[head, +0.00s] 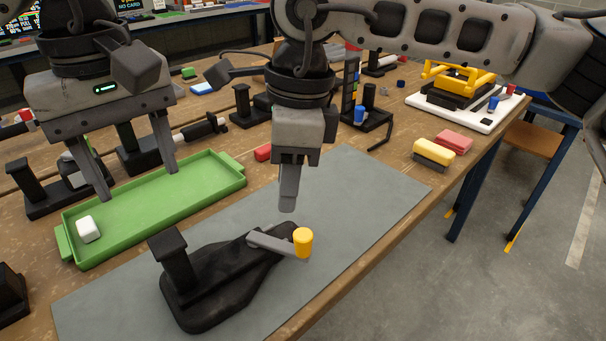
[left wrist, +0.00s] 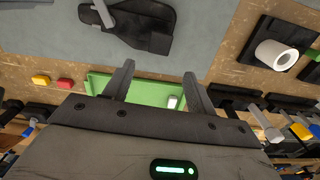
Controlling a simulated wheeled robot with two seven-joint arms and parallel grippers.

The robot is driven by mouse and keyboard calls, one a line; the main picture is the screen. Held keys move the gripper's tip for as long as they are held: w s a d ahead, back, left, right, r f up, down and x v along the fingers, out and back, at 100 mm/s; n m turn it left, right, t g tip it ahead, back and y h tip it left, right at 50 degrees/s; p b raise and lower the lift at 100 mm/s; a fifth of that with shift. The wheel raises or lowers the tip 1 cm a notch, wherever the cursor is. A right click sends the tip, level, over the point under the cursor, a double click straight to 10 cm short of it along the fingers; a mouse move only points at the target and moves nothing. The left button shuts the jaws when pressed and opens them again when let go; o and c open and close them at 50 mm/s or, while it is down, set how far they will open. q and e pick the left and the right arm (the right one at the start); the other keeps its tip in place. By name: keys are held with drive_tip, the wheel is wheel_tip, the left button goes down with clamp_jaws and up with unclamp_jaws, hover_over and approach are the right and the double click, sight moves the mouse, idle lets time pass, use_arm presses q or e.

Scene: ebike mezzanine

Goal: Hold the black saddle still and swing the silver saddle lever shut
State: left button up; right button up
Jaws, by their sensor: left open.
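The black saddle (head: 215,285) lies on the grey mat with a post standing at its left end. The silver saddle lever (head: 275,243) is on its upper right part, with a yellow knob (head: 303,241) at its outer end, sticking out past the saddle. In the left wrist view the black saddle (left wrist: 130,22) and the silver lever (left wrist: 103,14) show at the top. My left gripper (head: 138,185) is open and empty above the green tray, apart from the saddle. My right gripper (head: 288,208) hangs above the mat behind the lever, touching nothing; its fingers overlap edge-on.
The green tray (head: 155,213) holds a white block (head: 88,229). The grey mat (head: 365,190) is clear on the right. Yellow (head: 433,152) and red (head: 455,141) blocks lie near the table's right edge. Black fixtures stand behind the tray.

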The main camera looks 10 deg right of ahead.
sight(166, 243)
use_arm(q)
wheel_tip(166, 243, down, 16)
use_arm(e)
drive_tip(key=shift+d+f+n+h, duration=0.15)
drive_tip(key=shift+d+h, duration=0.2)
drive_tip(key=shift+d, duration=0.15)
drive_tip(key=shift+d+f+n+h, duration=0.1)
drive_tip(key=shift+d+n+h, duration=0.05)
drive_tip(key=shift+d+h, duration=0.25)
use_arm(q)
clamp_jaws()
drive_tip(key=c, duration=0.5)
unclamp_jaws()
drive_tip(key=shift+c, duration=0.2)
drive_tip(key=c, duration=0.5)
drive_tip(key=shift+c, duration=0.8)
use_arm(e)
drive_tip(key=o, duration=0.3)
